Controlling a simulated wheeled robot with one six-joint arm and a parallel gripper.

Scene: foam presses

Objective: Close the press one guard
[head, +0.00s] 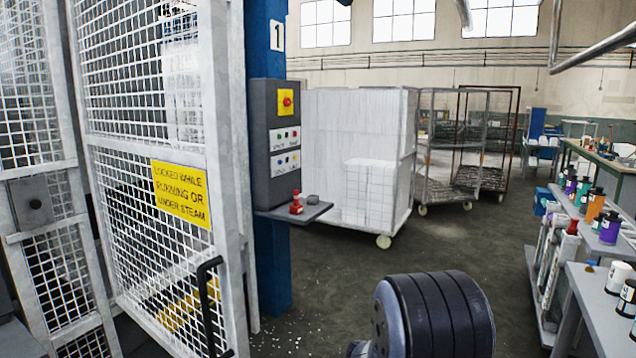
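The press one guard is a white-framed mesh door (150,245) at the left of the head view. It carries a yellow sign (182,192) reading "locked while running or under steam" and a black upright bar handle (207,305) low on its right side. Its handle-side edge stands in front of a blue column (270,262) marked 1. I cannot tell from this view how far it stands from its closed position. Another mesh panel (40,262) with a grey box stands to its left. My gripper is not in view; only a dark part of my arm shows at the bottom.
A grey control box (262,140) with a red button on yellow is on the column, above a small shelf (318,211). White blocks on a wheeled cart (385,238) and cage trolleys (470,190) stand behind. Shelves with bottles (600,300) are at right. The middle floor is clear.

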